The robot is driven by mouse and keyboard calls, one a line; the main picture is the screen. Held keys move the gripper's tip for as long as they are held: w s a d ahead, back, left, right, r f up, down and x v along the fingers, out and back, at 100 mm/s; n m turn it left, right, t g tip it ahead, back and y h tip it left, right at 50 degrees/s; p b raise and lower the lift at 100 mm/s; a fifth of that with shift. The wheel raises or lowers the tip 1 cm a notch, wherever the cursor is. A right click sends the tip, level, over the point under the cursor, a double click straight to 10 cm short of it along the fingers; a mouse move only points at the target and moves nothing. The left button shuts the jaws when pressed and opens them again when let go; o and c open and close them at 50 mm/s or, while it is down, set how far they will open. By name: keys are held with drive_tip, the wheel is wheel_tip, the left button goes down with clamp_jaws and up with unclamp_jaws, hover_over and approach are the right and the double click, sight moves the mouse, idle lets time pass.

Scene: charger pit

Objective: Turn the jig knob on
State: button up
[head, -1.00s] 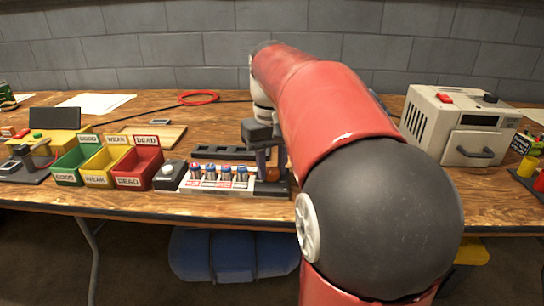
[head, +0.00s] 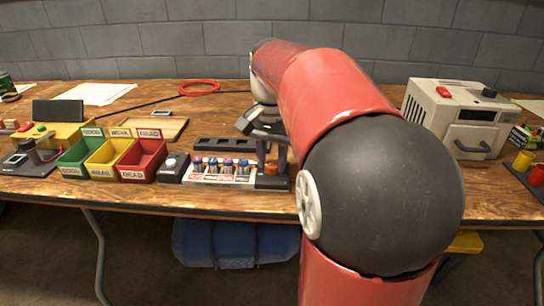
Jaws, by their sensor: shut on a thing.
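The jig (head: 222,183) is a light grey holder near the front edge of the bench, with several upright batteries (head: 228,168) in a row. A dark block (head: 272,183) stands at its right end. My gripper (head: 271,160) points down over this block, its two fingers on either side of a small orange part, the jig knob (head: 271,170). My gripper is shut on it. The fingers hide most of the knob, so which way it points cannot be told. A dark box with a pale round top (head: 171,163) stands at the jig's left end.
Green, yellow and red bins (head: 144,160) stand left of the jig. A dark slotted tray (head: 225,144) lies behind it. A beige machine (head: 455,120) stands at the right. A red cable coil (head: 199,88) lies at the back.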

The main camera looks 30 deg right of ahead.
sight(272, 164)
drive_tip(key=shift+m, duration=0.3)
drive_tip(key=o, duration=1)
drive_tip(key=shift+c, duration=0.2)
wheel_tip(272, 164, up, 8)
drive_tip(key=shift+f, duration=0.1)
drive_tip(key=s+a+f+n+t, duration=0.5)
drive_tip(key=s+a+f+n, duration=0.5)
drive_tip(key=s+a+f, duration=0.2)
wheel_tip(272, 164, down, 2)
drive_tip(key=shift+s+a+f+n+t, duration=0.2)
drive_tip(key=shift+s+n+t, duration=0.15)
drive_tip(key=shift+s, duration=0.85)
